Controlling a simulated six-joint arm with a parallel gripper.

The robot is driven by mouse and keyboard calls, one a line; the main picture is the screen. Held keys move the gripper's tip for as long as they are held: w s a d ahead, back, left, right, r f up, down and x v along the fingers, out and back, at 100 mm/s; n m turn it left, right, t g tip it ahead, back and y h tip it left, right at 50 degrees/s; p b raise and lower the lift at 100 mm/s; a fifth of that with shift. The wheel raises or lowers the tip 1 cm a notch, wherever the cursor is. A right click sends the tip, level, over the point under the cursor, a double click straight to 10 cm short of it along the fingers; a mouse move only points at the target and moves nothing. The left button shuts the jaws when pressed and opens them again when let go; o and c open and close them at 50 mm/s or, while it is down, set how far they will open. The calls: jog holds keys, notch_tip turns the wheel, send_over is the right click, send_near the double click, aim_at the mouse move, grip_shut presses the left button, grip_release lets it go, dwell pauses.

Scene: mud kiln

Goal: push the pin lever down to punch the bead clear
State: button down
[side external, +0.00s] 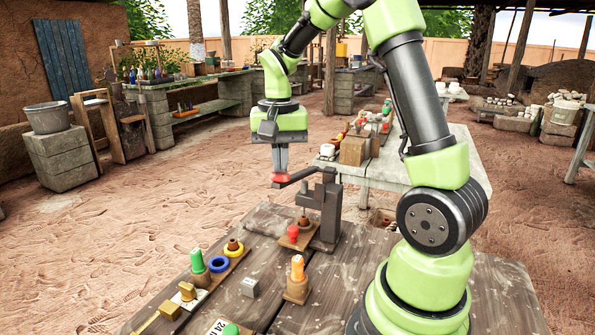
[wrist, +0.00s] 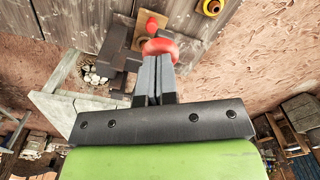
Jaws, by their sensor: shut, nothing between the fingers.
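The pin press (side external: 327,208) is a dark upright stand near the far edge of the wooden table. Its dark lever (side external: 298,176) reaches left and ends in a red knob (side external: 280,178), which also shows in the wrist view (wrist: 160,47). My gripper (side external: 281,170) is shut and empty, pointing down with its tips right at the top of the knob; I cannot tell whether they touch. The lever looks raised, well above the wooden base (side external: 288,244). A red bead (side external: 292,232) sits on that base, beside a brown piece (side external: 304,221). It is partly visible beyond the knob in the wrist view (wrist: 151,27).
On the table, left of the press, stand a green peg (side external: 197,261), a blue ring (side external: 219,264) and a yellow ring (side external: 234,250). Another table (side external: 420,177) with objects lies behind the press.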

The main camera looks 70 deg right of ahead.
notch_tip(320, 180, down, 9)
dwell(2.0)
jog(key=shift+r, duration=7.6)
jog(key=s+a+r+n+t+y, duration=0.2)
jog(key=s+a+n+t, duration=0.5)
jog(key=s+a, duration=0.5)
jog(key=a+n, duration=0.1)
jog(key=a, duration=0.2)
jog(key=shift+a+r, duration=0.15)
jog(key=shift+r, duration=0.25)
